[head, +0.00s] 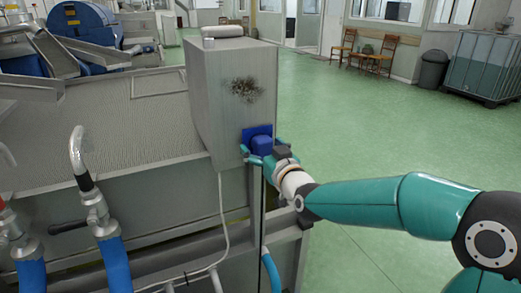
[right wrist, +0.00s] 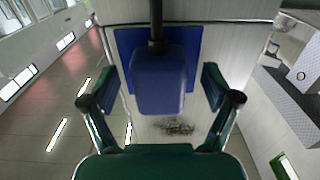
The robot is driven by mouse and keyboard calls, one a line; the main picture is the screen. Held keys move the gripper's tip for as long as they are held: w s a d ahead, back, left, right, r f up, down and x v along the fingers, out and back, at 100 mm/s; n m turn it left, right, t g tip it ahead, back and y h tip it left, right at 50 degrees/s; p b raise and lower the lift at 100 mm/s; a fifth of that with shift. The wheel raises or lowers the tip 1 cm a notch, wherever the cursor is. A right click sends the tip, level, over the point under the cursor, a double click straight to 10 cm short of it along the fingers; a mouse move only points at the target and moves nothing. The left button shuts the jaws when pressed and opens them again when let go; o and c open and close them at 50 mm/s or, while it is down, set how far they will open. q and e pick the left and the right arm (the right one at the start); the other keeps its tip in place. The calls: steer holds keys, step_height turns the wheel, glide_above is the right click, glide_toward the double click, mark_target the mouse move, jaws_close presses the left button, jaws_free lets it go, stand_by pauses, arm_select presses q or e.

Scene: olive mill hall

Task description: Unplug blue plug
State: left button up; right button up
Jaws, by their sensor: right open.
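The blue plug (head: 262,145) sits in the blue socket plate (head: 250,131) on the side of a grey metal cabinet. In the right wrist view the plug (right wrist: 158,88) fills the middle, in front of the blue plate (right wrist: 124,45). A black cable (right wrist: 156,22) runs from it and hangs down in the head view. My right gripper (head: 261,160) is open at the plug. Its two fingers (right wrist: 158,92) stand on either side of the plug, with visible gaps. My left gripper is not in view.
The grey cabinet (head: 215,95) has a dark smudge and stands at the end of a metal machine with a textured top (head: 100,125). Blue hoses (head: 116,262) with valves are at the lower left. A white cable runs down the cabinet. Green floor (head: 360,120) is open to the right.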

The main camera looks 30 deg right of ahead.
mark_target(266, 151)
steer(key=shift+b, duration=0.35)
stand_by(0.3)
jaws_close()
stand_by(0.5)
steer(key=shift+s, duration=0.15)
steer(key=shift+s+a+b, duration=0.1)
steer(key=shift+s+b, duration=1.05)
steer(key=shift+s, duration=0.7)
steer(key=shift+s+b, duration=0.35)
steer(key=shift+s, duration=0.65)
steer(key=shift+a, duration=0.1)
